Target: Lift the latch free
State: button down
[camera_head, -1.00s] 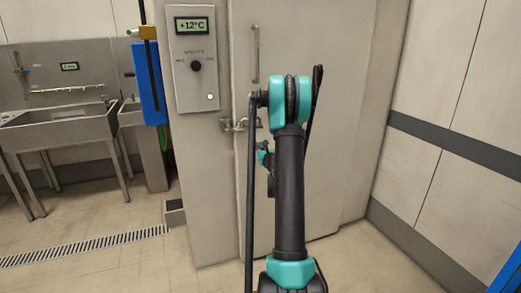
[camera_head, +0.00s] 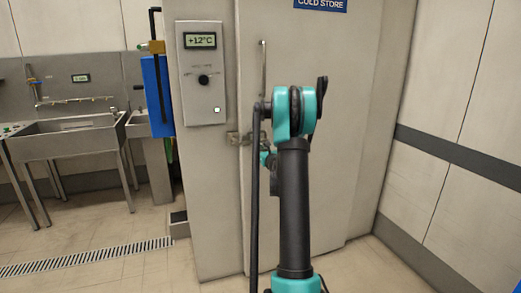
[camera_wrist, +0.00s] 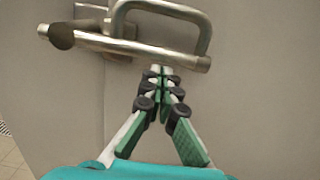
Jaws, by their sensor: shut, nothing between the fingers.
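The latch (camera_wrist: 130,46) is a metal bar with a raised loop handle and a round knob at its left end, across the top of the wrist view. In the head view my gripper is mostly hidden behind my arm.
A control panel (camera_head: 203,75) reading +12°C is left of the door. A vertical door handle (camera_head: 263,65) is above the latch. A blue board (camera_head: 157,98) and a steel sink (camera_head: 70,138) stand further left. A grey wall (camera_head: 455,110) bounds the right; some tiled floor is clear.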

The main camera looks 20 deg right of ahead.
aim_at(258, 132)
jog(key=shift+r, duration=0.1)
jog(key=shift+r+n, duration=0.25)
jog(key=shift+n, duration=0.15)
jog(key=shift+r, duration=0.1)
jog(key=shift+d+r+n, duration=0.1)
jog(key=shift+r+n, duration=0.85)
jog(key=shift+n, duration=0.05)
jog(key=r+n, duration=0.1)
jog(key=n, duration=0.1)
jog(key=a+r+n, duration=0.1)
jog(key=r+n, duration=0.2)
jog(key=r, duration=0.1)
jog(key=shift+a+r+n+y, duration=0.1)
jog(key=shift+a+n+y, duration=0.2)
jog(key=shift+n, duration=0.1)
jog(key=shift+a+r+n+g, duration=0.1)
jog(key=shift+a+r+n, duration=0.85)
jog(key=shift+a+n, duration=0.5)
jog(key=shift+a+r+n+g, duration=0.1)
jog(key=shift+a+r+n, duration=1)
jog(key=shift+n, duration=0.45)
jog(key=shift+a+r+n+g, duration=0.1)
jog(key=shift+a+r+n, duration=0.75)
jog(key=shift+a+n, duration=0.65)
